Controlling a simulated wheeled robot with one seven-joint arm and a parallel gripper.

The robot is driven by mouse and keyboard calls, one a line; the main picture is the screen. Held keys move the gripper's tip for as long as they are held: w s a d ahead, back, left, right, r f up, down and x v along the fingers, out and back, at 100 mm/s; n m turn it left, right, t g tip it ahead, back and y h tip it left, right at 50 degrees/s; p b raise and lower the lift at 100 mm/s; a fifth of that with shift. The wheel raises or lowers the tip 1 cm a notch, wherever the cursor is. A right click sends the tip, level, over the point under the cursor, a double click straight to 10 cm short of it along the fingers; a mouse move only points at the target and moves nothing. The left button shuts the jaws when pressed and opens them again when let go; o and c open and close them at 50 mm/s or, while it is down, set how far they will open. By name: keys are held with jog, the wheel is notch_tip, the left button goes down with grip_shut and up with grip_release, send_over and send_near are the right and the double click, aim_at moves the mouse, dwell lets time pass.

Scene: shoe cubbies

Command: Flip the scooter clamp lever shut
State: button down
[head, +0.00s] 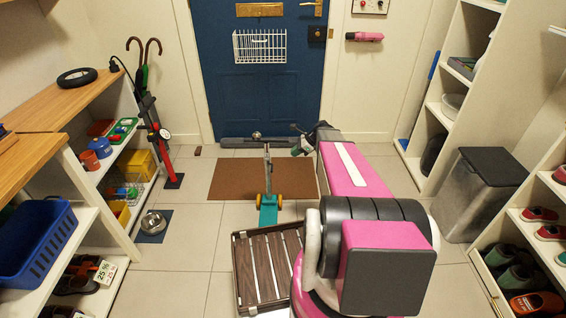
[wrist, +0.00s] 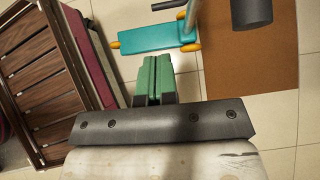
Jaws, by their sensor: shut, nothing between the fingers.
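The scooter stands upright on the floor in the head view, with a teal deck (head: 268,215), yellow wheels, a grey stem (head: 267,170) and a dark handlebar (head: 238,143). A small round silver part (head: 257,135) sits on the bar. I cannot make out the clamp lever in either view.
A brown doormat (head: 235,180) lies under the scooter before the blue door (head: 258,100). A slatted wooden rack (head: 240,278) stands in front. Shelves with shoes line both sides. A floor pump (head: 160,145) is left and a grey bin (head: 480,200) right.

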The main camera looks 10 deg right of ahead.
jog(key=x, duration=1.3)
jog(key=shift+f, duration=0.25)
